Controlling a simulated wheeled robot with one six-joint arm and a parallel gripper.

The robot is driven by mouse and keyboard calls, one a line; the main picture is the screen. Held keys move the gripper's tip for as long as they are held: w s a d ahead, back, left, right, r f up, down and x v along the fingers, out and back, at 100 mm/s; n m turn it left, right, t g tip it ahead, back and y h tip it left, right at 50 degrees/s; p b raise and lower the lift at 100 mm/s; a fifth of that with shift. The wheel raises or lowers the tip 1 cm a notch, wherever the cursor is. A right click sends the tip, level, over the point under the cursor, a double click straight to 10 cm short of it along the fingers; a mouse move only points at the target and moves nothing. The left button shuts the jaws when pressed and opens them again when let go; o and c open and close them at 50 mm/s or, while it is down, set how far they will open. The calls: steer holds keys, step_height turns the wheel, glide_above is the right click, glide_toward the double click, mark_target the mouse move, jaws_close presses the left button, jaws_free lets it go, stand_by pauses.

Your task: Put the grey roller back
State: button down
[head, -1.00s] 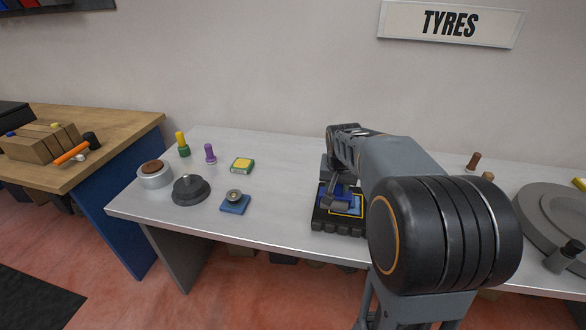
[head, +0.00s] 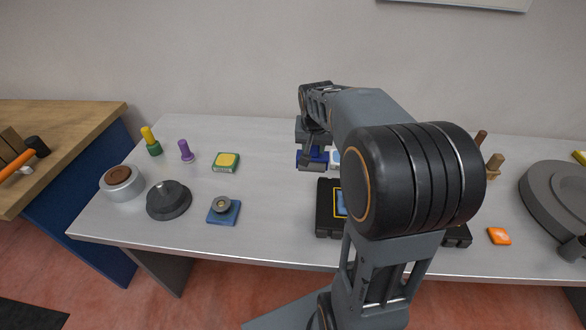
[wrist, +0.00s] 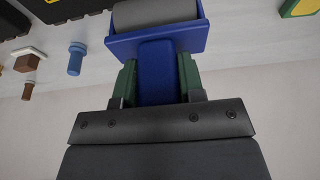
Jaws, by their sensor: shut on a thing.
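The grey roller (wrist: 155,12) sits in a blue frame with a blue handle (wrist: 158,75) in the wrist view. My gripper (wrist: 158,88) is shut on that handle, with a green finger on each side. In the head view my gripper (head: 312,150) holds the blue frame (head: 312,160) over the table, behind the black tray (head: 327,222). The tray has a blue patch with a yellow outline (head: 340,204). My arm hides the tray's right part in the head view. I cannot tell how high the roller is held.
A yellow-green block (head: 226,162), purple peg (head: 185,151), blue block with a round top (head: 223,211) and dark grey domed disc (head: 168,200) stand left. An orange piece (head: 499,236) and large grey disc (head: 560,200) are right. The table's middle left is clear.

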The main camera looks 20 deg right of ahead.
steer(key=shift+w+f+p, duration=0.45)
steer(key=shift+w+f, duration=1.65)
steer(key=shift+w, duration=0.25)
steer(key=shift+w+f+p, duration=0.45)
steer(key=shift+w+f, duration=1.6)
steer(key=shift+w, duration=0.3)
steer(key=shift+w+f+p, duration=0.45)
steer(key=shift+w+f, duration=1.65)
steer(key=shift+w, duration=0.25)
steer(key=c, duration=0.7)
jaws_free()
steer(key=shift+f, duration=0.15)
steer(key=b+v, duration=0.1)
steer(key=v, duration=1.2)
steer(key=s+a+n, duration=0.2)
steer(key=s+a, duration=0.1)
steer(key=s, duration=0.6)
steer(key=s+a+n+y, duration=0.1)
steer(key=s+a, duration=0.3)
steer(key=s, duration=0.5)
steer(key=s+a+n, duration=0.3)
steer(key=s+a, duration=0.1)
steer(key=s, duration=0.5)
steer(key=shift+r+t+y, duration=0.3)
steer(key=shift+r, duration=0.1)
